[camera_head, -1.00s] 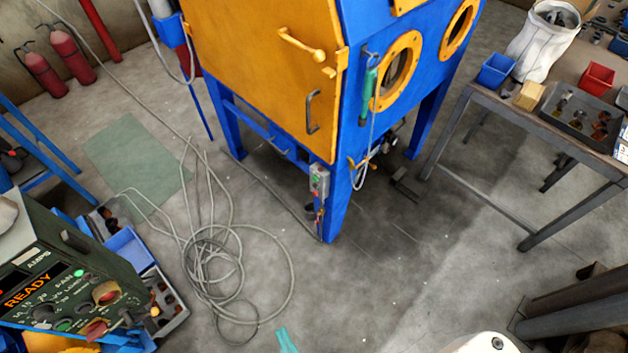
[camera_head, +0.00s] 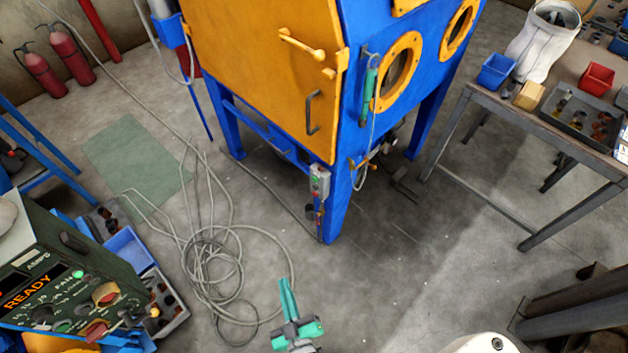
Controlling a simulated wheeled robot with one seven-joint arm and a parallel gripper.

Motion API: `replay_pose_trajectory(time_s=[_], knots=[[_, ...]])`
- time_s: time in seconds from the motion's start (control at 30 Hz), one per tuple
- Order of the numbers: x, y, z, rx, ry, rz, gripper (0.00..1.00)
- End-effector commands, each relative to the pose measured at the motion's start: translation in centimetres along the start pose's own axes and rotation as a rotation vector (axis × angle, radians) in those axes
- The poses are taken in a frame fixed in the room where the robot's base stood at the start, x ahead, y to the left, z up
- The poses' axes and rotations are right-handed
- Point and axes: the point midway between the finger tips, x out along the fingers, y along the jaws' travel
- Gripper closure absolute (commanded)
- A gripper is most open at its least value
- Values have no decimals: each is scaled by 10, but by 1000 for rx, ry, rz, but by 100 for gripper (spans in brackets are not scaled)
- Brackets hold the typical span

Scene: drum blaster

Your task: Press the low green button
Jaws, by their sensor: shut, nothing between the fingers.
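A small grey control box (camera_head: 320,182) is fixed to the front leg of the blue and orange blasting cabinet (camera_head: 275,75). A small green button (camera_head: 316,183) shows on its face, with red near it. My gripper (camera_head: 287,284) is at the bottom centre, its teal fingers together and empty, pointing up the picture toward the cabinet. In the picture it lies below and left of the box, apart from it.
Grey hose (camera_head: 205,250) lies coiled on the floor left of my gripper. A work table (camera_head: 545,125) with bins stands at the right. A hose hangs on the cabinet's right side.

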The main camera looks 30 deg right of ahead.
Motion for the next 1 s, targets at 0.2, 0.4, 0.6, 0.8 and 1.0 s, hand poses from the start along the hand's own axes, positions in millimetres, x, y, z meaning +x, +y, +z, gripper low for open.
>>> replay_pose_trajectory(time_s=[0.2, 0.4, 0.6, 0.8, 1.0], knots=[[65, 5, 24, -94, 0, 65, 100], [124, 16, 42, -184, -16, 125, 100], [185, 29, 52, -274, -39, 176, 100], [244, 46, 57, -362, -71, 223, 100], [285, 63, 58, -425, -102, 253, 100]])
